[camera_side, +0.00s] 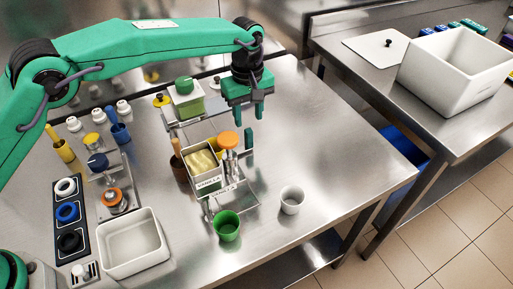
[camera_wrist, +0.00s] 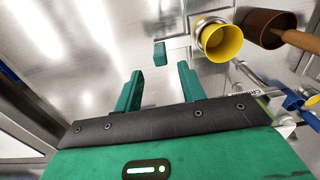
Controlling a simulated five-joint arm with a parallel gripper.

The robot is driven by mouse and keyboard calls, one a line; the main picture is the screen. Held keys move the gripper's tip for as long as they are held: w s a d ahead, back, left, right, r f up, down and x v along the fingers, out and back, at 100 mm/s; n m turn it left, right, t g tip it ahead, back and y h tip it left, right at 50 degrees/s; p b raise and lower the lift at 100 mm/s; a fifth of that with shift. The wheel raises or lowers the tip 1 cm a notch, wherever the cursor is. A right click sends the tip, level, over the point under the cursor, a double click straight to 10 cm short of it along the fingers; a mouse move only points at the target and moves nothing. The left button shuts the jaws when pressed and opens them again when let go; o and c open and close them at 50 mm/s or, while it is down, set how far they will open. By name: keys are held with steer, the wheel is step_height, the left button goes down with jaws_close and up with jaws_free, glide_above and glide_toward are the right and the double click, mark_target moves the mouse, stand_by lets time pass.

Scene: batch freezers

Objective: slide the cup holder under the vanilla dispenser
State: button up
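The vanilla dispenser (camera_side: 208,183) is a metal-framed tub of pale cream with a "VANILLA" label and an orange-topped plunger (camera_side: 229,141). A green upright tab (camera_side: 249,139) stands just behind and right of it; it also shows in the wrist view (camera_wrist: 160,54), joined to thin metal framing. It looks like the cup holder's handle. My gripper (camera_side: 248,115) is open and empty above and behind the tab (camera_wrist: 159,87).
A green cup (camera_side: 227,226) stands at the dispenser's front and a white cup (camera_side: 292,200) to its right. A brown pot with a wooden handle (camera_wrist: 263,28) is near the yellow cup. A green-topped tub (camera_side: 187,102) stands left of my gripper. The counter's right side is clear.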

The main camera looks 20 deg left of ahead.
mark_target(248, 130)
steer(key=shift+f, duration=0.1)
steer(key=shift+f, duration=3.8)
steer(key=shift+c, duration=0.4)
jaws_close()
